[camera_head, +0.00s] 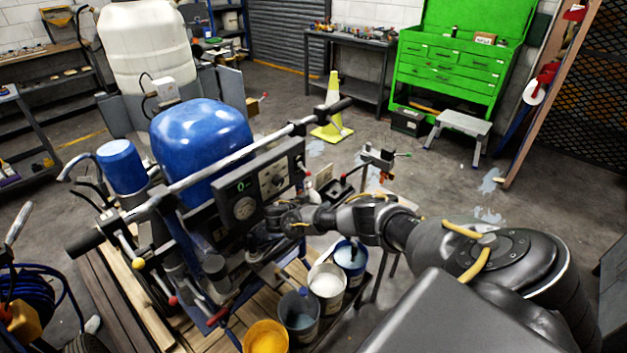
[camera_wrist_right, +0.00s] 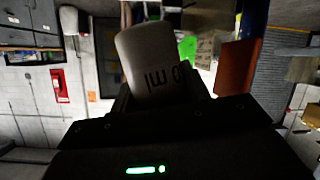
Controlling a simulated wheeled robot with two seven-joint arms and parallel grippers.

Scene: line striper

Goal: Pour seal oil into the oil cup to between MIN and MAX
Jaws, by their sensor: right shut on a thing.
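My right gripper (camera_head: 290,222) reaches in from the right, at the near side of the line striper (camera_head: 205,140), beside its control panel (camera_head: 262,188). In the right wrist view my right gripper (camera_wrist_right: 165,95) is shut on a pale bottle (camera_wrist_right: 150,55) with dark lettering that ends in "0 ml". The bottle shows tilted there, and its lower part is hidden between the fingers. In the head view a small white shape shows just above the gripper; I cannot tell if it is the bottle. I cannot make out the oil cup or its MIN and MAX marks. My left gripper is not in view.
Several open paint buckets stand below my right gripper, among them a yellow one (camera_head: 265,337) and a white one (camera_head: 327,285). The striper's long handlebar (camera_head: 225,168) crosses above the panel. A yellow cone (camera_head: 332,110) and green tool chest (camera_head: 450,65) stand behind on open floor.

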